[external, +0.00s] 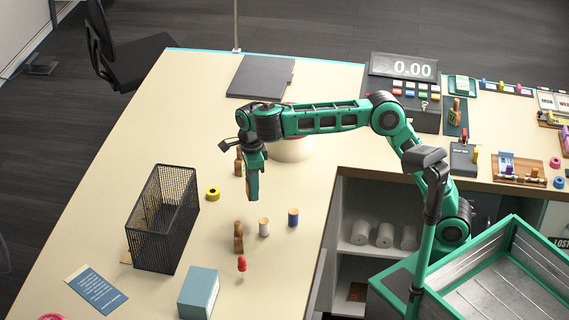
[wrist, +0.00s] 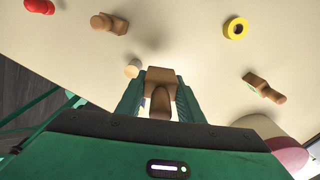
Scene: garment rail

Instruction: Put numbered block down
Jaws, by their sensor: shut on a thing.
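My gripper (external: 253,192) points down above the cream counter (external: 215,120), apart from it. In the wrist view my gripper (wrist: 159,88) is shut on a brown wooden block (wrist: 160,76) with a rounded knob facing the camera. I cannot read a number on it, and the fingers mostly hide it in the external view.
A black mesh basket (external: 160,220) stands left. A yellow tape roll (external: 213,194), pale spool (external: 264,227), blue spool (external: 293,217), red piece (external: 242,264) and blue-grey box (external: 199,293) surround the gripper. A register (external: 405,95) stands back right.

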